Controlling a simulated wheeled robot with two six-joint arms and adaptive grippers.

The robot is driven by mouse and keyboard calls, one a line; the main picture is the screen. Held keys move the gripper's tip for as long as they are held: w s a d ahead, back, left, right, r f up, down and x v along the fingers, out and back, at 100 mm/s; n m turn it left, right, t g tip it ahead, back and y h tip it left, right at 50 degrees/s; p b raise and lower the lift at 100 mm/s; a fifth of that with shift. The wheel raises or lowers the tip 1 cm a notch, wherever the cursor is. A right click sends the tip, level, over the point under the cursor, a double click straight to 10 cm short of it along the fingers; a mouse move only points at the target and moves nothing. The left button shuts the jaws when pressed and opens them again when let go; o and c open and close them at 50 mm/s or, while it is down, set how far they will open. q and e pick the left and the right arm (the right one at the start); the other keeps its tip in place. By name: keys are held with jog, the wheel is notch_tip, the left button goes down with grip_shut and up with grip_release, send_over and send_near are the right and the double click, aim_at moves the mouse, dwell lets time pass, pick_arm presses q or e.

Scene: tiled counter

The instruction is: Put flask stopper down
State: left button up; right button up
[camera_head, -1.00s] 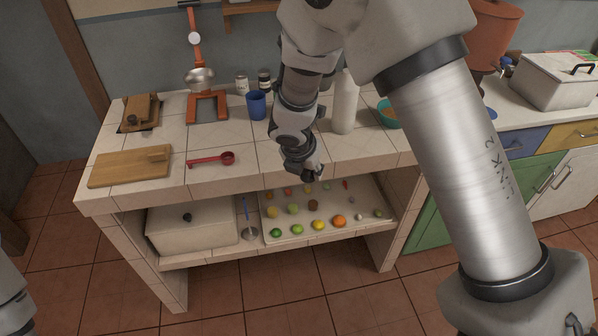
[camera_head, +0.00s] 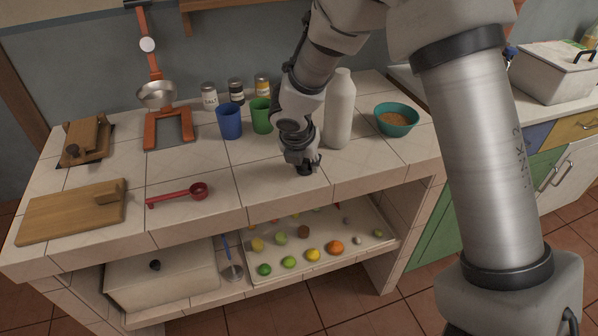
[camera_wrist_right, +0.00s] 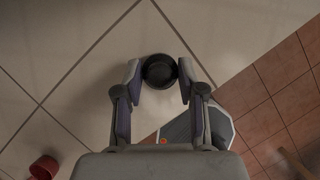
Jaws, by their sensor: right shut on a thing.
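My right gripper (camera_head: 305,168) is low over the front part of the tiled counter, in front and left of the white flask (camera_head: 339,112). In the right wrist view, its two fingers (camera_wrist_right: 159,78) are shut on a dark round stopper (camera_wrist_right: 159,70), with pale tiles behind it. In the head view the stopper is mostly hidden by the gripper. I cannot tell whether the stopper touches the counter. The flask stands upright. My left gripper is not in view.
Behind my right gripper stand a blue cup (camera_head: 229,122) and a green cup (camera_head: 262,116). A teal bowl (camera_head: 397,119) is right of the flask. A red measuring spoon (camera_head: 178,194) and a cutting board (camera_head: 71,211) lie left. The counter's front edge is close to the gripper.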

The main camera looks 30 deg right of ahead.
jog(key=shift+w+a+f, duration=0.1)
jog(key=shift+a, duration=0.1)
jog(key=shift+c, duration=0.3)
jog(key=shift+p, duration=0.3)
jog(key=shift+s+d, duration=0.1)
jog(key=shift+s, duration=0.1)
jog(key=shift+d, duration=0.15)
jog(key=o, duration=0.6)
jog(key=shift+c, duration=0.2)
jog(key=shift+o, duration=1.3)
jog(key=shift+w, duration=0.1)
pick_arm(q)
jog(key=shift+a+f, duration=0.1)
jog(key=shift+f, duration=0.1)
